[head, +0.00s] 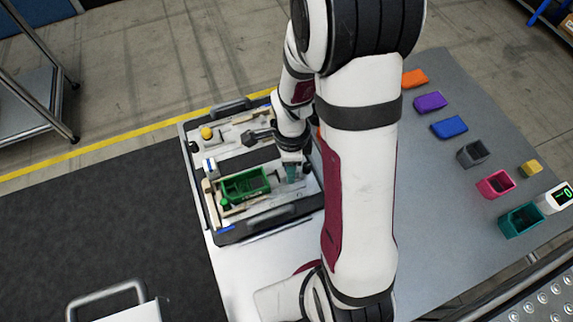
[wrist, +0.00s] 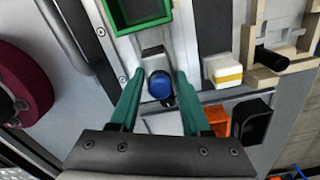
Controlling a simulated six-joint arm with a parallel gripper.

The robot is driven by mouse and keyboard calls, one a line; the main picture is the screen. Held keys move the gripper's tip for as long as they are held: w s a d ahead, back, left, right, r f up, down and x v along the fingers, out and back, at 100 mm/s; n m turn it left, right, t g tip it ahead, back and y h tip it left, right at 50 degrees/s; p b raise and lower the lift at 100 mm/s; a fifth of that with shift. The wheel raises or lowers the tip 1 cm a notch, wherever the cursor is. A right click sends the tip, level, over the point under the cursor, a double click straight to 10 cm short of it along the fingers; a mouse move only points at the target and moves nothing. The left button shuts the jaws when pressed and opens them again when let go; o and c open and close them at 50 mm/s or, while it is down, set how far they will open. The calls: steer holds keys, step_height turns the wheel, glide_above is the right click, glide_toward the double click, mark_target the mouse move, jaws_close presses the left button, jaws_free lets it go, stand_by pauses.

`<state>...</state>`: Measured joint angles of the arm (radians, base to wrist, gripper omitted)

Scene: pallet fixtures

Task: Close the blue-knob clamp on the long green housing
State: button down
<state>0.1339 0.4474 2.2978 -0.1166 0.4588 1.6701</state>
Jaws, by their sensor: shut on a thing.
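The long green housing (head: 232,190) lies in the near half of the pallet fixture; its end shows at the top of the wrist view (wrist: 112,22). Just off that end is the clamp with the blue knob (wrist: 160,86), with a grey metal piece (wrist: 152,52) between knob and housing. My gripper (wrist: 159,78) has its green fingers on either side of the knob and is shut on it. In the head view my gripper (head: 291,170) is low at the housing's right end and hides the clamp. I cannot tell how far the clamp is turned.
The pallet fixture (head: 228,240) also holds a yellow knob (head: 206,133) in its far half. In the wrist view a white and yellow block (wrist: 228,73) and an orange part (wrist: 217,118) are close on the right. Bins and blocks, including a pink bin (head: 495,184), stand on the grey table.

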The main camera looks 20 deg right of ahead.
mark_target(279, 173)
steer(key=shift+a, duration=1.4)
steer(key=c, duration=0.7)
jaws_free()
steer(key=shift+r, duration=4)
